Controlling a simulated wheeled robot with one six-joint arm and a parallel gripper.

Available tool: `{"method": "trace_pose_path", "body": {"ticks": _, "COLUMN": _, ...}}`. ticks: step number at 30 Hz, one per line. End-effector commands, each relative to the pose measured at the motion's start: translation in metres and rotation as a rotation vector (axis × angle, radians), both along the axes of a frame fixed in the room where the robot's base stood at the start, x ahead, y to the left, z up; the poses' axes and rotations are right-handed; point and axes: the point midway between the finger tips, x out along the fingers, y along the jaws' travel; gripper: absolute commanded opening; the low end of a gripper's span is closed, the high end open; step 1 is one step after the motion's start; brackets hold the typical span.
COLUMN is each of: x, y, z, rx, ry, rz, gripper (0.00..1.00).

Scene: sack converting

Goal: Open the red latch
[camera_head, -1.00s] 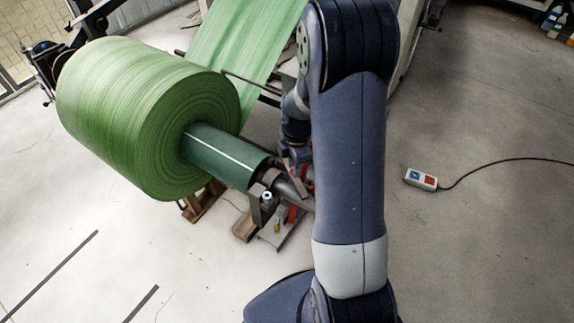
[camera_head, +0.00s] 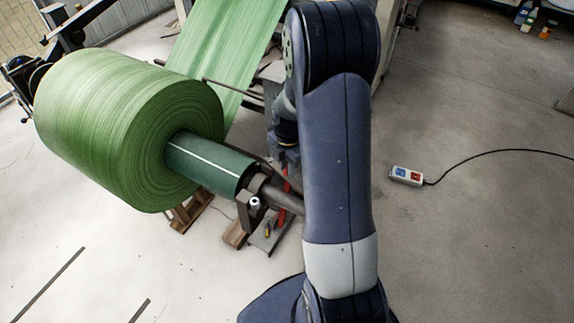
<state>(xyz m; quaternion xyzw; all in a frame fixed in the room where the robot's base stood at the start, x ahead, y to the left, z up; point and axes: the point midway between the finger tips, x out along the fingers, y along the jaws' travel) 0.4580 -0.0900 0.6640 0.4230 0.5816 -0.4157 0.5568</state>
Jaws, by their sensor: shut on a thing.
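The red latch (camera_head: 286,186) shows only as a narrow red piece by the bearing stand, at the right end of the roll's shaft (camera_head: 281,196). My arm covers much of this spot. My gripper (camera_head: 284,158) is small and partly hidden, pointing down just above the red piece. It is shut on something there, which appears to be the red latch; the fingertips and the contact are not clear. How far the latch is turned cannot be told.
A big green roll (camera_head: 110,125) sits on a dark green core (camera_head: 208,163) left of my arm. A green web (camera_head: 225,45) runs up behind it. A socket box (camera_head: 407,176) with a black cable lies on the floor at right. Open floor surrounds these.

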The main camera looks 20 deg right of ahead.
Motion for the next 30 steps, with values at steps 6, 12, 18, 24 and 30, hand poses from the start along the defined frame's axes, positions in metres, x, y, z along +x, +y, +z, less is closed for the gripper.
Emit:
{"method": "trace_pose_path", "body": {"ticks": 6, "x": 0.000, "y": 0.000, "z": 0.000, "rx": 0.000, "ry": -0.001, "rz": -0.001, "gripper": 0.33}}
{"method": "trace_pose_path", "body": {"ticks": 12, "x": 0.000, "y": 0.000, "z": 0.000, "rx": 0.000, "ry": -0.001, "rz": -0.001, "gripper": 0.44}}
{"method": "trace_pose_path", "body": {"ticks": 18, "x": 0.000, "y": 0.000, "z": 0.002, "rx": -0.001, "ry": -0.001, "rz": -0.001, "gripper": 0.44}}
{"method": "trace_pose_path", "body": {"ticks": 24, "x": 0.002, "y": -0.001, "z": 0.030, "rx": -0.001, "ry": -0.006, "rz": -0.001, "gripper": 0.44}}
{"method": "trace_pose_path", "body": {"ticks": 30, "x": 0.003, "y": -0.002, "z": 0.072, "rx": -0.001, "ry": -0.006, "rz": -0.001, "gripper": 0.44}}
